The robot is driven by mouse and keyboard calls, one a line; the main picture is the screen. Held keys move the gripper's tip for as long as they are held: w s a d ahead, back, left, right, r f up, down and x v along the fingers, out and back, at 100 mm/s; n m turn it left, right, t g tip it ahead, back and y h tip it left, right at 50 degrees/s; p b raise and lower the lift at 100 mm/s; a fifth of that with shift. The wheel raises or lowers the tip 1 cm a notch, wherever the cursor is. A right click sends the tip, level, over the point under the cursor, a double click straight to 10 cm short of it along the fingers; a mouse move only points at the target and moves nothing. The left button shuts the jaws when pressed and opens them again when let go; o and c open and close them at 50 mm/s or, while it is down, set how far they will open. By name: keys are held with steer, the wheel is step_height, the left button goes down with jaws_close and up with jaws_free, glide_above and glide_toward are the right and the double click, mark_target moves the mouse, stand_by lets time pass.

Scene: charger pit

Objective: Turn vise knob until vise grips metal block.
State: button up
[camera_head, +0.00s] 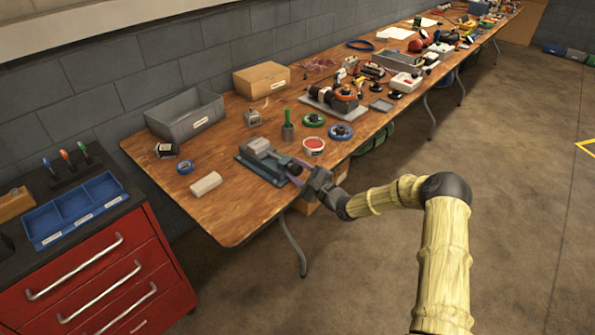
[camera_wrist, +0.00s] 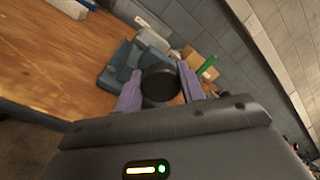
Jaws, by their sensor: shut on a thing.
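The vise (camera_head: 262,166) sits on the wooden bench near its front edge, its blue-grey base (camera_wrist: 117,66) also showing in the wrist view. A light grey block (camera_head: 259,147) lies at the vise's far end; whether the jaws touch it I cannot tell. The round dark vise knob (camera_wrist: 161,83) faces the wrist camera, between the two purple fingers. My gripper (camera_wrist: 158,92) is shut on the knob, one finger on each side. In the head view my gripper (camera_head: 302,178) reaches the vise's near end from the right.
The wooden bench (camera_head: 232,218) has bare room at its front left. A red-lidded tin (camera_head: 313,146), a green-handled tool (camera_head: 288,126) and tape rolls stand right of the vise. A grey bin (camera_head: 185,117) is behind, a pale block (camera_head: 205,184) to the left. A red tool chest (camera_head: 100,272) stands at lower left.

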steer(key=shift+f, duration=0.15)
steer(key=o, duration=1)
steer(key=shift+d, duration=0.15)
steer(key=v, duration=1.7)
steer(key=shift+s, duration=0.15)
